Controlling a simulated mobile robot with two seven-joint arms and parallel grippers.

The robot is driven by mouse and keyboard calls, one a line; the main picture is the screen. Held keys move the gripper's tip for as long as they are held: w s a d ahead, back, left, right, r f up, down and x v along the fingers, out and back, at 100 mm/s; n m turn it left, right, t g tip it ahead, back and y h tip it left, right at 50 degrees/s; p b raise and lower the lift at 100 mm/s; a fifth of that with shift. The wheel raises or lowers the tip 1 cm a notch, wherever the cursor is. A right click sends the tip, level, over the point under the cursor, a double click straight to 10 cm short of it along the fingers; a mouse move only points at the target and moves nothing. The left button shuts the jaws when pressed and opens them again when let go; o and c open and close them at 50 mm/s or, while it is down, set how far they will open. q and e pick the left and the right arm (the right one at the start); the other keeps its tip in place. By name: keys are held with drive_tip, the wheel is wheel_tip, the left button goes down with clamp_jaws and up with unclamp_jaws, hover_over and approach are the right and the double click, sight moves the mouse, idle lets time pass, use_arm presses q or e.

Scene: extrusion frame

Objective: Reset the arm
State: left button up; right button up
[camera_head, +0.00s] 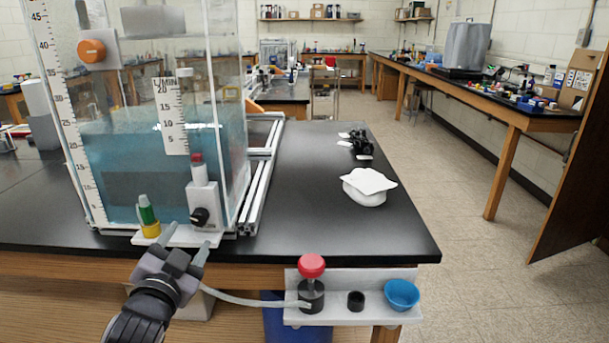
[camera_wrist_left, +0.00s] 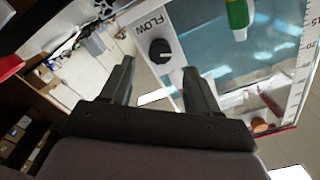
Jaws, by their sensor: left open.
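My left gripper (camera_head: 188,235) is at the front edge of the table, in front of the clear water tank (camera_head: 150,150). Its two fingers are spread apart with nothing between them; the open fingers also show in the left wrist view (camera_wrist_left: 158,85). Just beyond them is a white box with a black flow knob (camera_head: 200,217), seen too in the left wrist view (camera_wrist_left: 160,51). A green-topped piece (camera_head: 147,210) stands in a yellow ring to the left of the knob. I cannot see my right gripper in either view.
A white shelf (camera_head: 335,311) on the table's front edge holds a red-knobbed black piece (camera_head: 311,285), a black ring (camera_head: 356,300) and a blue cup (camera_head: 402,294). A pale tube runs near my gripper. A white bowl with a cloth (camera_head: 367,187) lies on the black tabletop.

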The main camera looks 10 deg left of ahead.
use_arm(q)
drive_tip(key=s+d+f+g+h, duration=0.2)
drive_tip(key=s+d+f, duration=0.2)
drive_tip(key=f, duration=0.5)
drive_tip(key=s+d+f+n+g+h, duration=0.1)
drive_tip(key=s+d+f, duration=0.3)
drive_tip(key=s+f, duration=0.5)
drive_tip(key=s+d+f+n+g+h, duration=0.1)
drive_tip(key=s+d+f+g+h, duration=0.2)
drive_tip(key=f, duration=0.8)
drive_tip(key=s+d+g, duration=0.1)
drive_tip(key=s+d, duration=0.1)
drive_tip(key=s, duration=0.1)
drive_tip(key=shift+s+f, duration=0.25)
